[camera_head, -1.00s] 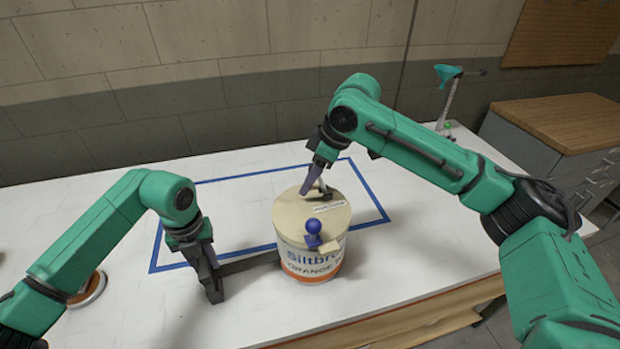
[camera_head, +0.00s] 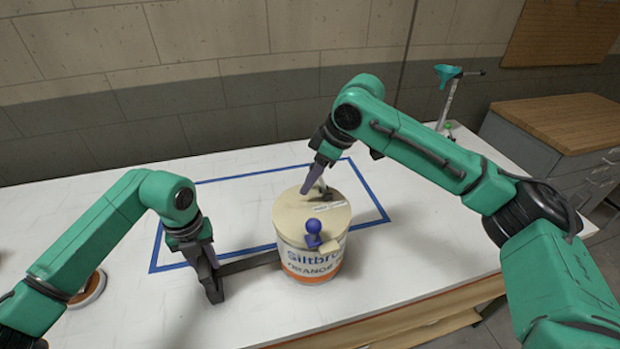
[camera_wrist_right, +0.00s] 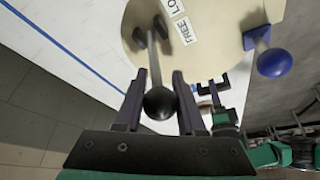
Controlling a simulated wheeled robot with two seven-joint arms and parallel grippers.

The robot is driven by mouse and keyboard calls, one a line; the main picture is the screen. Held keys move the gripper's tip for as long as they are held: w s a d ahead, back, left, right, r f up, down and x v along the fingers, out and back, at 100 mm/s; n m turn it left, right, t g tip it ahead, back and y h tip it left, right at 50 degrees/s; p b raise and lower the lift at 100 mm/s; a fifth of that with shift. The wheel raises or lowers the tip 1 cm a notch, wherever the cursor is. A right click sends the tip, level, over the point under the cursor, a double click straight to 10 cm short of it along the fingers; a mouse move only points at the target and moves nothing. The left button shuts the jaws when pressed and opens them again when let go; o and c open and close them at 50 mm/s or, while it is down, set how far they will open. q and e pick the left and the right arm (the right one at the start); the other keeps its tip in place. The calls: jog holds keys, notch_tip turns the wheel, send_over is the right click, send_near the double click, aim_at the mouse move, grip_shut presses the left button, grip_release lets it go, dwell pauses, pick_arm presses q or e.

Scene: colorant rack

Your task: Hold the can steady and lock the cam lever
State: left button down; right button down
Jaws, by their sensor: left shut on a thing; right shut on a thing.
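The can (camera_head: 312,262), cream-topped with a Siltbr… ORANGE label, stands upright on the white table. My left gripper (camera_head: 214,284) is left of it, shut on a dark bar (camera_head: 250,264) that runs to the can's side. My right gripper (camera_head: 304,190) is above the can's lid, pointing down. In the right wrist view its fingers (camera_wrist_right: 158,98) are shut around the black ball knob (camera_wrist_right: 160,104) of the cam lever (camera_wrist_right: 153,60). White labels reading FREE (camera_wrist_right: 185,32) and LO… lie beside the lever's rod; the second is cut off.
A blue ball-topped knob (camera_head: 313,227) sits at the lid's front edge. Blue tape (camera_head: 205,180) outlines a rectangle on the table (camera_head: 130,240). A stand with a teal top (camera_head: 447,75) is at the back right, near a wood-topped cabinet (camera_head: 560,115). A round item (camera_head: 90,292) lies at left.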

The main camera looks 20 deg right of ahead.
pick_arm(q)
jog(key=shift+a, duration=0.1)
pick_arm(e)
jog(key=d+y, duration=0.1)
jog(key=y, duration=0.1)
jog(key=d+r+y, duration=0.1)
jog(key=y, duration=0.2)
jog(key=shift+w+d+m, duration=0.1)
jog(key=shift+d+m, duration=0.1)
jog(key=shift+m, duration=0.1)
jog(key=shift+w+d+m+y, duration=0.15)
jog(key=shift+d+y, duration=0.25)
jog(key=shift+y, duration=0.4)
jog(key=shift+s+d+m+y, duration=0.1)
jog(key=shift+d+y, duration=0.35)
jog(key=shift+y, duration=0.35)
jog(key=shift+w+d+m+y, duration=0.15)
jog(key=shift+d+y, duration=0.25)
jog(key=shift+y, duration=0.4)
jog(key=shift+s, duration=0.1)
pick_arm(q)
jog(key=shift+f, duration=0.1)
pick_arm(e)
jog(key=c, duration=0.5)
grip_release()
